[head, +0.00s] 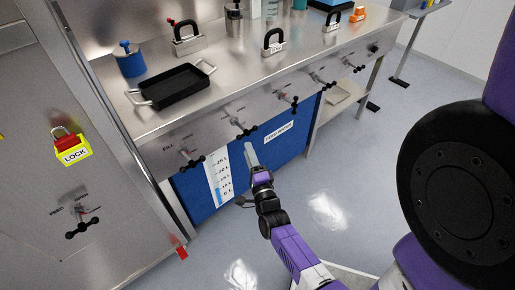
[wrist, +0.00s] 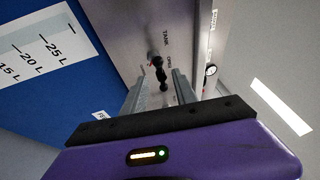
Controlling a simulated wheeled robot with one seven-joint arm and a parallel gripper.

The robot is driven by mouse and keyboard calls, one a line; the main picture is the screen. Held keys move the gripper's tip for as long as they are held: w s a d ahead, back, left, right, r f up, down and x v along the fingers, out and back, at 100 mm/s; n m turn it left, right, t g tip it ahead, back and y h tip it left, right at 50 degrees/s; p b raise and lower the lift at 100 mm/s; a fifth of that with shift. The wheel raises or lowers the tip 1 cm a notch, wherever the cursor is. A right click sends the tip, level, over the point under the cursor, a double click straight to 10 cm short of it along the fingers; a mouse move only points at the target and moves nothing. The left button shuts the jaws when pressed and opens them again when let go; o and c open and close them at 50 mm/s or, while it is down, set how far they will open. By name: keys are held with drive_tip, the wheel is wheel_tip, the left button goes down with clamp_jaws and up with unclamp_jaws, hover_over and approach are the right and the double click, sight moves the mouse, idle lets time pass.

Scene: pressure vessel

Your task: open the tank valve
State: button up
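The valve labelled TANK shows in the wrist view as a black multi-lobed handle (wrist: 158,72) on the metal panel, with lettering beside it. In the head view a black-knobbed valve (head: 243,128) sits on the bench front just beyond my gripper and appears to be the same one. My gripper (head: 251,152) is in front of the blue tank (head: 205,195) below that valve. In the wrist view my gripper (wrist: 156,92) is open, its two fingers apart with the handle seen between them, farther ahead. I see no clear contact. The valve's stem is partly hidden.
Other valves line the bench front, including one to the left (head: 190,158) and one to the right (head: 288,101). A litre scale (head: 217,175) is on the blue tank. A black tray (head: 175,86) and padlocks stand on the bench.

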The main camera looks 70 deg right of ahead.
sight(248, 131)
drive_tip(key=shift+m+g, duration=0.3)
drive_tip(key=shift+m, duration=0.2)
drive_tip(key=x, duration=0.2)
drive_tip(key=s+x, duration=0.1)
drive_tip(key=x, duration=0.2)
drive_tip(key=d+x, duration=0.1)
drive_tip(key=x, duration=0.2)
drive_tip(key=shift+s+d, duration=0.15)
drive_tip(key=shift+d, duration=0.15)
drive_tip(key=shift+r, duration=0.1)
clamp_jaws()
